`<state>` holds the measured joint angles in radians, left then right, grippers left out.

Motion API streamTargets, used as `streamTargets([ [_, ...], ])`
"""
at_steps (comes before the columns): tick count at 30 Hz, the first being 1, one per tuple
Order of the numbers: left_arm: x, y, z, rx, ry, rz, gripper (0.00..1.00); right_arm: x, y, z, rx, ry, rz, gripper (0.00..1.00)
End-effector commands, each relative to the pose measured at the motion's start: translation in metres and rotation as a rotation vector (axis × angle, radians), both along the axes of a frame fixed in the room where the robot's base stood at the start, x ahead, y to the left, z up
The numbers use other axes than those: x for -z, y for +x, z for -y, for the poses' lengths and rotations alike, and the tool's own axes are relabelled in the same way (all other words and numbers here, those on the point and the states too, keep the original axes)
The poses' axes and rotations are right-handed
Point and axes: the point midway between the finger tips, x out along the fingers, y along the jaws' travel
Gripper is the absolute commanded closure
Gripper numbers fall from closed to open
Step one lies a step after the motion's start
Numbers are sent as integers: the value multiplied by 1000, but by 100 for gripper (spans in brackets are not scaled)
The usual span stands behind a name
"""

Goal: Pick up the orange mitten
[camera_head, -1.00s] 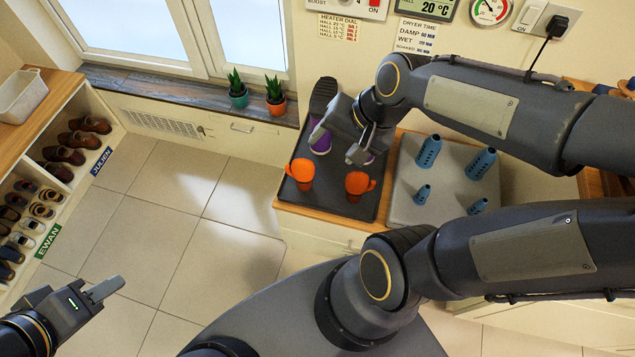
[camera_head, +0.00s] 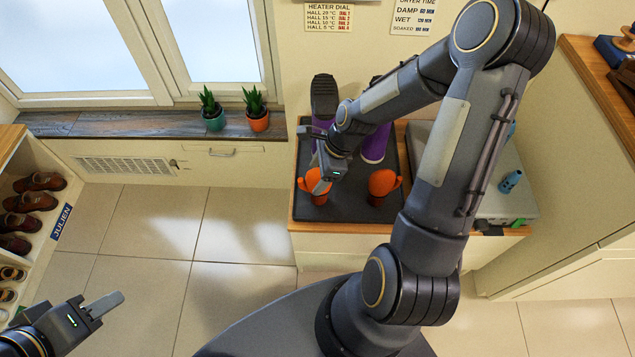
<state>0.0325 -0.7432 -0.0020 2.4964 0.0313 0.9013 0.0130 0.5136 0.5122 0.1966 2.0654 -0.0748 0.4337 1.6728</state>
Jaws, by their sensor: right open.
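Two orange mittens stand on the dark tray (camera_head: 345,209) on the counter. The left orange mitten (camera_head: 311,181) is partly hidden behind my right gripper (camera_head: 322,186), which is open, reaches down from above and overlaps it in the picture. I cannot tell whether they touch. The right orange mitten (camera_head: 382,184) stands clear of the gripper, near my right arm. My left gripper (camera_head: 106,306) is low at the left over the floor, far from the mittens. Only one finger of it shows clearly.
Purple boots (camera_head: 376,144) stand at the back of the tray, partly behind my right arm. Potted plants (camera_head: 257,117) stand on the sill. The shoe cubby (camera_head: 15,157) is at the left.

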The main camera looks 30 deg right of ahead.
Motion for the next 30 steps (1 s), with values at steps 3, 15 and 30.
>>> streamTargets([
  [3, 5, 0, 0, 0, 0, 0, 64, 16, 2, -6, -1, 1, -2, 36],
  [15, 5, 0, 0, 0, 0, 0, 64, 20, 4, -8, -1, -1, 1, 47],
  [30, 5, 0, 0, 0, 0, 0, 64, 19, 4, -8, -1, -1, 2, 83],
])
